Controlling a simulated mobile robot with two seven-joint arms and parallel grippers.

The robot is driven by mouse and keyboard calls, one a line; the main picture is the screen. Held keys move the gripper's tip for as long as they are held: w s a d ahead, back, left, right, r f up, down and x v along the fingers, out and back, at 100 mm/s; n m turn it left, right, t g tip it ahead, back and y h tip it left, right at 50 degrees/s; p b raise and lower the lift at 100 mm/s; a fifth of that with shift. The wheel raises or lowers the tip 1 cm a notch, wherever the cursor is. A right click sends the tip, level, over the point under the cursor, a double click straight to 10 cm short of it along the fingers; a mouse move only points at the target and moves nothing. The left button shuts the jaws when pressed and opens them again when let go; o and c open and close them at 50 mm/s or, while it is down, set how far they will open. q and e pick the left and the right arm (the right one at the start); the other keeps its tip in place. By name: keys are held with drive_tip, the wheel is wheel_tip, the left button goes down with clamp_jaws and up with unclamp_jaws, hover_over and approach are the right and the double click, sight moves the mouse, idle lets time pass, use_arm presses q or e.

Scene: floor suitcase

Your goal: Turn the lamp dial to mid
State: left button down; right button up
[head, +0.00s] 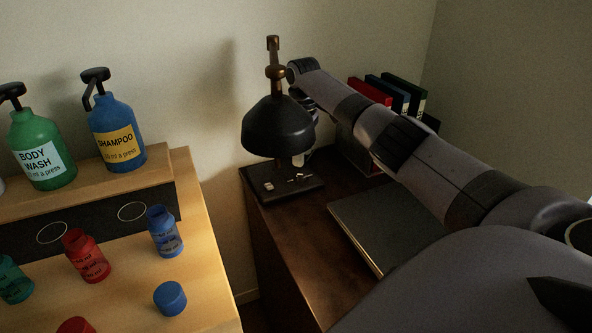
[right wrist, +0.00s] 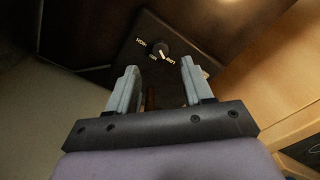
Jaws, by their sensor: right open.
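The black desk lamp (head: 279,127) has a domed shade and brass fittings. Its dark base (head: 287,190) stands on the brown desk. In the right wrist view a round black dial (right wrist: 159,49) sits on the base's dark face, with small white labels around it. Its white mark points towards the label at lower right, which seems to read LOW. My right gripper (right wrist: 157,66) is open and empty, its two grey fingers spread before the dial and apart from it. In the head view it is largely hidden behind the lampshade. My left gripper is out of view.
A dark flat closed slab, perhaps a laptop (head: 386,222), lies on the desk (head: 290,242) under my right arm. Several books (head: 402,92) stand behind. On the left, a wooden stand (head: 187,197) holds pump bottles and small red, blue and green bottles.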

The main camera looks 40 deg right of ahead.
sight(302, 175)
wheel_tip(302, 175, down, 6)
drive_tip(key=shift+s+f+b, duration=0.1)
drive_tip(key=shift+f+b, duration=0.05)
drive_tip(key=shift+b, duration=0.15)
drive_tip(key=shift+c, duration=0.4)
clamp_jaws()
